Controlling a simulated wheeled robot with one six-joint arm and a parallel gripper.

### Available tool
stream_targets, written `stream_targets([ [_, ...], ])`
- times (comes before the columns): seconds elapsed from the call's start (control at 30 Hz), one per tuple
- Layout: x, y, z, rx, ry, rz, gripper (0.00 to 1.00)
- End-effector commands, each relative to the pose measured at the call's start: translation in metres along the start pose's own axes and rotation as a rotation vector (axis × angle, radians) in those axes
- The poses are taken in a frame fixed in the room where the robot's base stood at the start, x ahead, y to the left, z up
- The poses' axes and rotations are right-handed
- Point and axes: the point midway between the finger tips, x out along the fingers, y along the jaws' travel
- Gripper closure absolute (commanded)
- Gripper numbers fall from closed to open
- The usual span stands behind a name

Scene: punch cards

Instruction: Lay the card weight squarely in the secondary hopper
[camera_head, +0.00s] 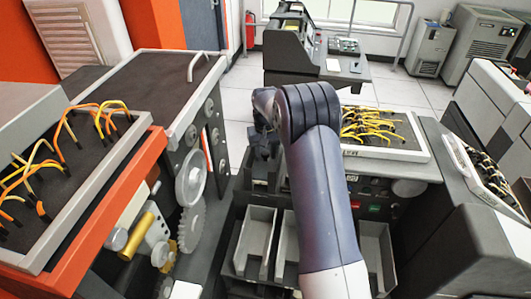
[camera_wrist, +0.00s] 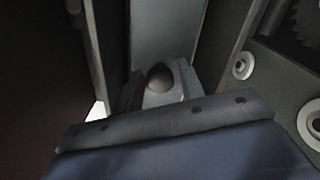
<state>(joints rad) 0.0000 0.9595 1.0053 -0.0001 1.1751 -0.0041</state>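In the wrist view a small grey block with a dark round knob, which looks like the card weight (camera_wrist: 160,98), lies between the two dark fingers of my gripper (camera_wrist: 160,88). The fingers flank it closely, but I cannot tell whether they press on it. A pale grey metal strip (camera_wrist: 165,35) runs behind the block between dark walls. In the head view my gripper (camera_head: 263,143) hangs at the left of my arm, over a dark recess in the middle machine. The weight cannot be made out there. I cannot tell which compartment is the secondary hopper.
Grey open bins (camera_head: 252,243) stand below the gripper, partly hidden by my arm. At the left are a gear wheel (camera_head: 191,178) and an orange-edged plugboard (camera_head: 70,185). Another wired panel (camera_head: 385,150) stands at the right. In the wrist view, walls stand close on both sides.

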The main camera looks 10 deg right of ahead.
Motion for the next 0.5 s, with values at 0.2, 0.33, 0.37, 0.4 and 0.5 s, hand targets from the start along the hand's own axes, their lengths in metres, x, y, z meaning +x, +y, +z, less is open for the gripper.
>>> stream_targets([
  [0.2, 0.0004, 0.0000, 0.0002, 0.000, -0.001, 0.000, 0.48],
  [0.33, 0.0015, 0.0000, 0.0007, 0.000, -0.003, 0.000, 0.48],
  [0.37, 0.0014, 0.0000, 0.0007, 0.000, -0.003, 0.000, 0.48],
  [0.4, 0.0006, 0.0000, 0.0006, 0.000, -0.003, 0.000, 0.48],
  [0.5, -0.0058, 0.0000, 0.0004, 0.000, -0.001, 0.000, 0.48],
])
